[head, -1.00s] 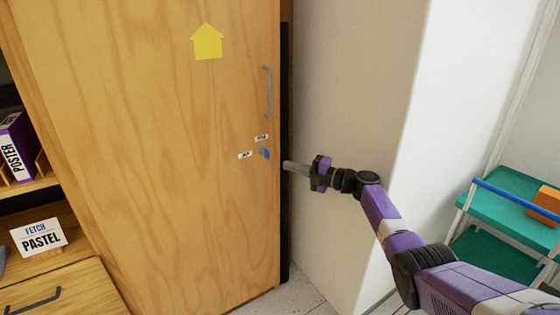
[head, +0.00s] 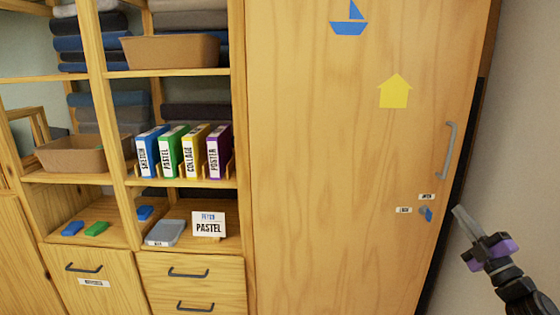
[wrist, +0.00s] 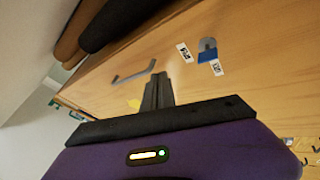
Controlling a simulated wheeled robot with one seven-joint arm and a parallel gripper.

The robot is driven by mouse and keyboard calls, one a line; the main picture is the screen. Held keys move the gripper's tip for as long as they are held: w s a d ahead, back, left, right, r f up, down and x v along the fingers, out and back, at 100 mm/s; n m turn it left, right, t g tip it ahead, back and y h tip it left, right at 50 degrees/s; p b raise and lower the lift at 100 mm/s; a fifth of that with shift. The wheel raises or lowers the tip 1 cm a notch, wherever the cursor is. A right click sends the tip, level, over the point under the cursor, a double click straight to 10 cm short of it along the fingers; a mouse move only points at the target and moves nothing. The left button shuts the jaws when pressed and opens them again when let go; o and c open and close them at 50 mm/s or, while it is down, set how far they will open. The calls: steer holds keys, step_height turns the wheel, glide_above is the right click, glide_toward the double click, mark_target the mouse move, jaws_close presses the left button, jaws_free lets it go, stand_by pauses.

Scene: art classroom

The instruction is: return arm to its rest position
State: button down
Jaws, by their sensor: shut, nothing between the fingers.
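My gripper (head: 463,217) is at the right of the head view, purple and black with pale grey fingers. The fingers are together and empty. It is beside the right edge of a tall wooden cabinet door (head: 330,160), near a blue key-like knob (head: 427,214) with two small white labels. In the wrist view my gripper (wrist: 158,82) points toward the door, with the blue knob (wrist: 207,52) ahead and to the right of the fingers. I see no contact between the fingers and the knob or the grey handle (head: 448,150).
Left of the door stands a shelf with several coloured binders (head: 183,152), brown bins (head: 172,50), folded cloth and a white PASTEL card (head: 208,224). Drawers (head: 190,285) are below. A pale wall (head: 520,130) is close on the right.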

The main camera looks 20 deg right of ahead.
steer(key=s+a+f+m+g+h, duration=0.15)
steer(key=s+a+f+m, duration=0.35)
steer(key=s+a, duration=0.5)
steer(key=s+a+f+m+g+h, duration=0.15)
steer(key=s+a+f+m, duration=0.4)
steer(key=a, duration=0.65)
steer(key=s+a+f+m+g+h, duration=0.1)
steer(key=s+a+f+m+h, duration=0.15)
steer(key=s+a+m, duration=0.6)
steer(key=s+a+f+n+g+y, duration=0.1)
steer(key=s+a+n+g+y, duration=0.15)
steer(key=s+a, duration=0.55)
steer(key=s+a+n+g+y, duration=0.2)
steer(key=s+a+y, duration=0.2)
steer(key=s, duration=0.7)
step_height(320, 180, up, 13)
steer(key=p, duration=1.3)
steer(key=shift+s+a, duration=0.15)
steer(key=shift+a, duration=0.05)
